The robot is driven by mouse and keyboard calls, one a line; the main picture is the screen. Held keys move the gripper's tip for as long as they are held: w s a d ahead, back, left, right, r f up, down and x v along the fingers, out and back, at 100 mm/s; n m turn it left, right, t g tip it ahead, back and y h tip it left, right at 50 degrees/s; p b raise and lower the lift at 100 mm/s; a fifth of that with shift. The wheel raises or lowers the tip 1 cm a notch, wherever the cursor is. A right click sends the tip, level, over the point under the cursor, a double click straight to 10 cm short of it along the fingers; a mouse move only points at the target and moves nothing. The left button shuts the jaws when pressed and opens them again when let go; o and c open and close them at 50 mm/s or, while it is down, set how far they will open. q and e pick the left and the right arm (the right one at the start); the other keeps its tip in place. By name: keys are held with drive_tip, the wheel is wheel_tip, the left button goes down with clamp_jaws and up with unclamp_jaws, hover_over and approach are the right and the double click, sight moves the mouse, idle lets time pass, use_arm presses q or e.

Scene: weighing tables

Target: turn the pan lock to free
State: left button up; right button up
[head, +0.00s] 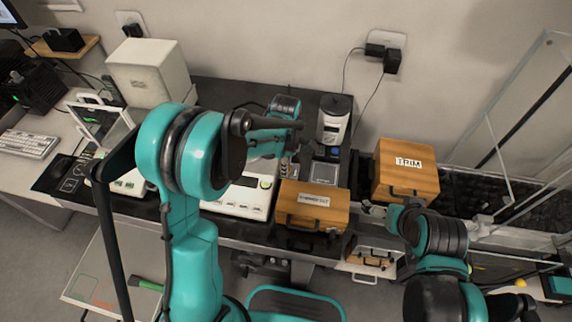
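My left arm reaches over the dark bench, and its gripper (290,166) points down at the back right of a white balance (236,200) with a small green-lit display. My arm covers much of the balance. I cannot make out the pan lock; it is hidden or too small to tell. The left fingertips are small and partly covered, so I cannot tell whether they are open or shut. My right gripper (374,209) is low at the right, near the bench's front edge, beside the labelled wooden box. Its fingers are too small to read.
A wooden box (312,198) with a label stands right of the balance. A wooden box marked TRIM (405,172) is farther right. A white device with a dark top (333,122) stands behind a small square plate (323,173). A white block (150,72) is at the back left.

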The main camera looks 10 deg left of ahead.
use_arm(q)
clamp_jaws()
drive_tip(key=shift+m, duration=1.5)
drive_tip(key=o, duration=1)
unclamp_jaws()
drive_tip(key=shift+o, duration=0.2)
wheel_tip(320, 180, up, 12)
